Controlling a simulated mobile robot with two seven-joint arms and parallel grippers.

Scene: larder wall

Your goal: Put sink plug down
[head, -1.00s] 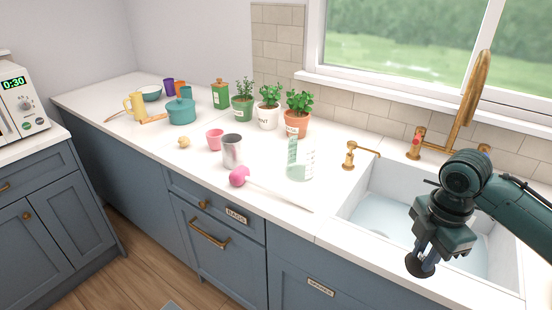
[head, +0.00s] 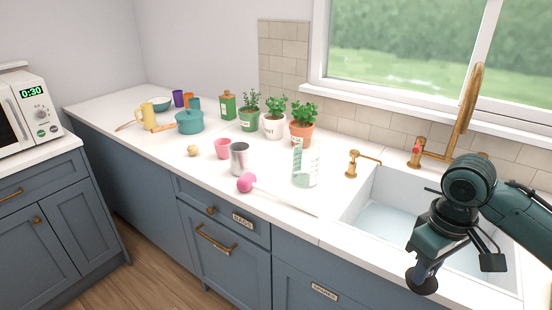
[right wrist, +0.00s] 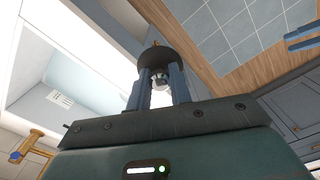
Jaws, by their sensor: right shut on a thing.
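The sink plug (head: 422,284) is a dark round disc at the lower right of the head view. My right gripper (head: 427,266) is shut on it and holds it in front of the sink's near side. In the right wrist view the plug (right wrist: 156,58) sits at the ends of the two blue fingers (right wrist: 162,90), with a small pale metal part between them. The white sink (head: 375,217) is partly hidden by my right arm. Two blue bars at the right edge of the wrist view look like my left gripper's fingers (right wrist: 303,38); their opening is unclear.
A brass faucet (head: 465,115) and a smaller brass tap (head: 352,163) stand behind and left of the sink. A clear jug (head: 305,166), a metal can (head: 239,159) and a pink-headed plunger (head: 246,183) stand or lie left of it. The counter's front strip is clear.

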